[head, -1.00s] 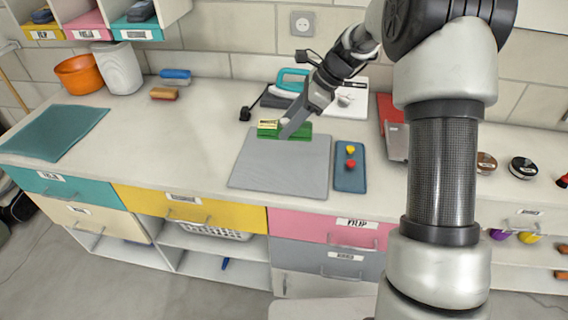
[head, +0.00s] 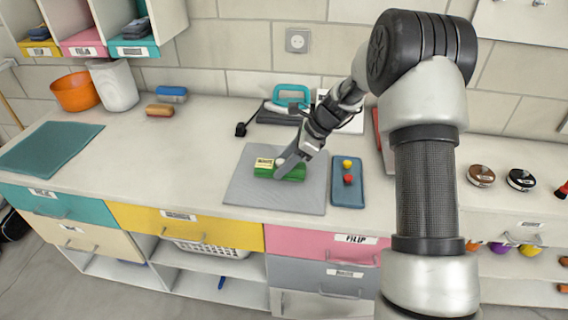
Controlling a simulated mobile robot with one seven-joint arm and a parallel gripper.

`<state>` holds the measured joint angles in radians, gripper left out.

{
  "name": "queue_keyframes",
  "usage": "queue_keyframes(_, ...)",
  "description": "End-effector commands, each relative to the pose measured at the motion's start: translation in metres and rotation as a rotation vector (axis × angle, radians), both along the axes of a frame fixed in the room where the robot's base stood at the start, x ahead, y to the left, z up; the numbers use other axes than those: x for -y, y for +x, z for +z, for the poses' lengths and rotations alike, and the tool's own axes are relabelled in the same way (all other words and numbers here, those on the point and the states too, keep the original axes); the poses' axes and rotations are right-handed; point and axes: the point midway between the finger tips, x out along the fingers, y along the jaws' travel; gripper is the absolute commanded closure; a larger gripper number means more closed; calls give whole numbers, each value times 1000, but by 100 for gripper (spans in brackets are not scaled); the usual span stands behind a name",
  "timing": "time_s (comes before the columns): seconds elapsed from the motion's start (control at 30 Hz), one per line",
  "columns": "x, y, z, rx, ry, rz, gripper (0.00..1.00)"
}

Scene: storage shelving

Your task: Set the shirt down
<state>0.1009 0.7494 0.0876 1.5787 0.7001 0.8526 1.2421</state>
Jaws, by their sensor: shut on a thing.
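The shirt (head: 292,175) is a folded green bundle with a pale yellow label (head: 264,162) on its left part. It is low over the grey mat (head: 250,193) on the counter, within the mat's far half; I cannot tell whether it touches the mat. My gripper (head: 279,165) comes down from the upper right and is shut on the shirt. The fingers hide part of the shirt's middle.
A blue tray (head: 348,193) with a yellow and a red knob stands right of the mat. Brushes (head: 160,110), an orange bowl (head: 75,92) and a white bin (head: 115,85) stand at the left. The counter left of the mat is clear.

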Motion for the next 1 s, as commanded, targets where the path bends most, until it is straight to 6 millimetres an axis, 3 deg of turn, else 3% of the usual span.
queue_keyframes(0.2, 0, 0, -3, 0, 0, 0, 79)
queue_keyframes(0.23, 0, 0, -2, 0, 0, 0, 50)
queue_keyframes(0.33, 0, 0, -2, 0, 0, 0, 36)
queue_keyframes(0.7, 2, 0, 5, 1, -1, 0, 36)
queue_keyframes(1.0, 33, -5, 54, 4, -1, -3, 36)
